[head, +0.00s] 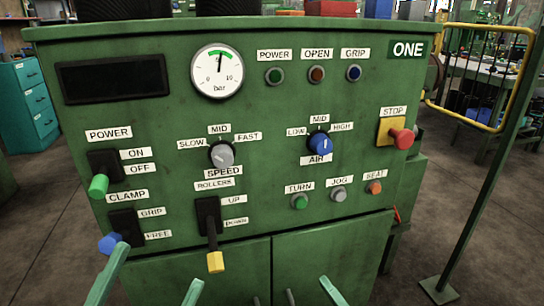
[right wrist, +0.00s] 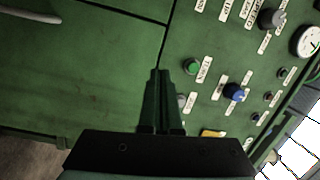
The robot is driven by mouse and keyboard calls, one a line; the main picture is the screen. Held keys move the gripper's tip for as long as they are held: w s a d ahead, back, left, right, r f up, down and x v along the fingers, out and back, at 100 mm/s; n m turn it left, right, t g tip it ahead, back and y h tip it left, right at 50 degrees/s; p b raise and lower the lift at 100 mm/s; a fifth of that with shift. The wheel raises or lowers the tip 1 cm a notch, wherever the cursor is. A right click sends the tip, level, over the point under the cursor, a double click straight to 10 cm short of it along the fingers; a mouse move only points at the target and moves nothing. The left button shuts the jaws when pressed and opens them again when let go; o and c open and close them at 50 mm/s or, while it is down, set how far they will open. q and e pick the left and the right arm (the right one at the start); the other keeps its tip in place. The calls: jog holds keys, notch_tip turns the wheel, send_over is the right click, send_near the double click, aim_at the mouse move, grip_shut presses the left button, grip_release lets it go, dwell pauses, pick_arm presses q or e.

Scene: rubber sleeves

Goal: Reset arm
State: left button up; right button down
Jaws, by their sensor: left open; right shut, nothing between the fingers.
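The green machine panel (head: 290,120) marked ONE stands in front of me. My left gripper (head: 160,263) is open and empty in the head view, low in front of the panel. Its fingertips are near the blue clamp handle (head: 110,243) and the yellow rollers handle (head: 215,261); contact cannot be told. My right gripper (head: 326,280) shows only at its tip at the bottom edge, in front of the lower doors. In the right wrist view its fingers (right wrist: 160,74) are shut together and empty, pointing at the green front near the door seam.
The green power handle (head: 98,186) and the rollers handle hang down. The speed knob (head: 221,154), blue air knob (head: 320,144) and red stop button (head: 402,138) sit on the panel. A yellow-framed guard (head: 480,28) is at right, teal drawers (head: 28,100) at left.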

jog(key=s+r+n+t+y+p, duration=0.25)
jog(key=s+r+n, duration=0.45)
jog(key=r+n, duration=0.45)
jog(key=s+r+n+t+y+p, duration=0.1)
jog(key=s+r+n+t+y, duration=0.2)
jog(key=s+r+n, duration=0.65)
pick_arm(q)
jog(key=w+a+f+n+g+y+p, duration=0.3)
jog(key=w+f+n+g+y+p, duration=0.3)
jog(key=y+p, duration=0.65)
pick_arm(e)
jog(key=w+d+f+m+g+h+p, duration=0.2)
jog(key=w+f+m+g+h, duration=0.3)
jog(key=w+h, duration=0.3)
pick_arm(q)
jog(key=s+a+f+n+g+p, duration=0.1)
jog(key=s+f+n+g+p, duration=0.3)
jog(key=p, duration=0.9)
jog(key=s+f+g, duration=0.2)
jog(key=s+f, duration=0.2)
jog(key=f, duration=0.2)
jog(key=shift+s+a+g, duration=0.15)
jog(key=shift+a+g, duration=0.1)
jog(key=shift+g, duration=0.15)
pick_arm(e)
jog(key=s+d+f+m+g+h, duration=0.2)
jog(key=s+f+m+g+h, duration=0.1)
jog(key=s+f+g, duration=0.5)
jog(key=shift+s+f, duration=0.5)
jog(key=shift+s, duration=0.15)
